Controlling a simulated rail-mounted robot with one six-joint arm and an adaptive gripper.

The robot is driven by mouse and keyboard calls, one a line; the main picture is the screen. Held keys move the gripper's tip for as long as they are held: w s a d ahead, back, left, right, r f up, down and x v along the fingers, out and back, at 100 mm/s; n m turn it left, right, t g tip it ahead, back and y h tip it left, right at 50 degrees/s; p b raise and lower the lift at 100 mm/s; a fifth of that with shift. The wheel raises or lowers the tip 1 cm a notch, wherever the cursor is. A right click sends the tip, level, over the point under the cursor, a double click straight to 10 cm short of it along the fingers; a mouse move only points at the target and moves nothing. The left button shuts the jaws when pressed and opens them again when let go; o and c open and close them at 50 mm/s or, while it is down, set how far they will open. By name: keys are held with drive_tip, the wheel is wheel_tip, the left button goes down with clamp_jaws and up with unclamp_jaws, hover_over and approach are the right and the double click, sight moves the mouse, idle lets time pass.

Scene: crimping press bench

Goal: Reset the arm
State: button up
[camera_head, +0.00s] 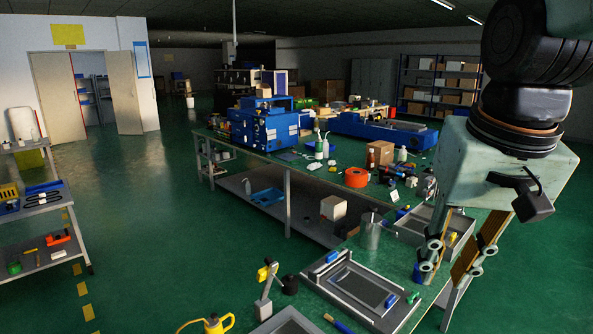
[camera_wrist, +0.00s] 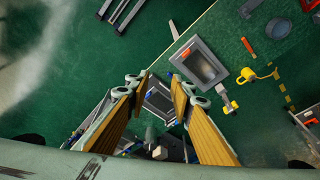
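My gripper (camera_head: 446,270) hangs from my arm at the right of the head view, fingers pointing down, above the near bench. Its two fingers have tan pads and stand apart. In the wrist view my gripper (camera_wrist: 163,84) shows a clear gap between the fingers, with nothing held. Through the gap a grey framed tray (camera_wrist: 160,98) shows below. How high the fingertips are above the bench is hard to tell.
The near green bench bears a grey framed tray (camera_head: 362,287), a metal cup (camera_head: 371,232) and a yellow-headed stand (camera_head: 265,287). A blue machine (camera_head: 264,124) stands on the far bench. A shelf cart (camera_head: 40,225) is at left. Green floor between is open.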

drive_tip(key=s+a+f+n+t, duration=0.1)
drive_tip(key=s+a+n, duration=0.1)
drive_tip(key=s, duration=1.2)
drive_tip(key=shift+f, duration=0.2)
